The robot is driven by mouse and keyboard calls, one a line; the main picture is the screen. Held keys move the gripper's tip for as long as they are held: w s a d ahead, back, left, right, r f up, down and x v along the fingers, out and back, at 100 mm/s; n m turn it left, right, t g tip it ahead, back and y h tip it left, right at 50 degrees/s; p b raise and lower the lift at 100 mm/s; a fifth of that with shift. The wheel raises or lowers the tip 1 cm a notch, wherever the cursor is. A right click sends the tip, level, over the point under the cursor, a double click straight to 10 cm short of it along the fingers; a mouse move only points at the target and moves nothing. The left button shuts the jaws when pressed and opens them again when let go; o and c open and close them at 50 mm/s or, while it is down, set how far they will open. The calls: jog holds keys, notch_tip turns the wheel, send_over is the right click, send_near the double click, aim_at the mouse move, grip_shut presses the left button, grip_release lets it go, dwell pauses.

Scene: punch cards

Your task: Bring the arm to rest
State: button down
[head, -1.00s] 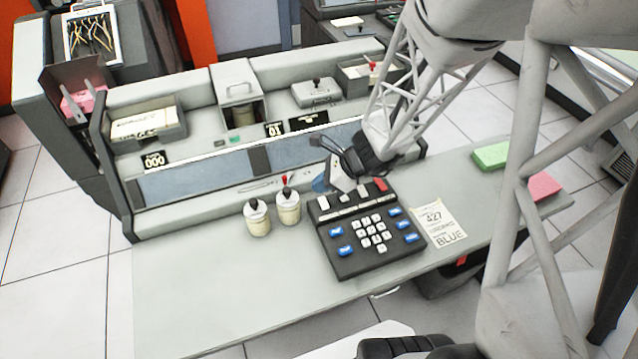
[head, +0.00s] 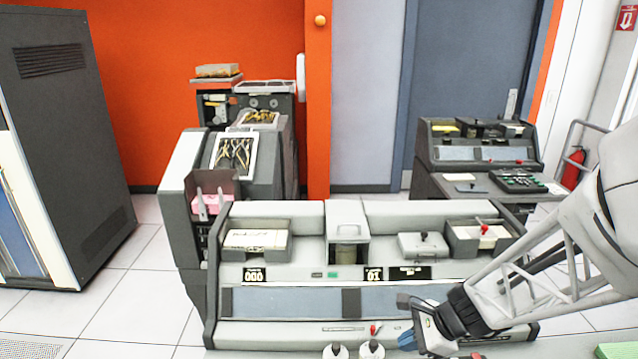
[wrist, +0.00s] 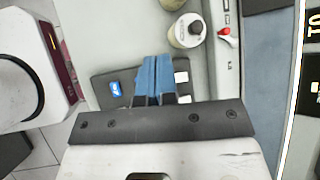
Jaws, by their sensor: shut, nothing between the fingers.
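My gripper (head: 405,341) is at the lower right of the head view, in front of the grey card machine (head: 290,334). Its blue fingers show in the wrist view (wrist: 156,62), side by side, shut and empty. Below them in the wrist view lies a dark keypad (wrist: 103,88) with a blue key and white keys, partly hidden by the fingers. My arm reaches in from the right edge of the head view.
Two jars with black knobs, one (head: 372,350) beside the other (head: 335,352), stand left of my gripper. A red lever (head: 375,329) is close by. Card trays (head: 257,240) sit on the machine. A second console (head: 478,150) stands behind right. Open floor lies left.

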jog(key=s+r+n+h, duration=0.7)
jog(key=s+r+n, duration=0.6)
jog(key=r+n, duration=0.4)
jog(key=shift+s+a+r, duration=0.2)
jog(key=shift+s+r, duration=0.2)
jog(key=shift+r, duration=0.35)
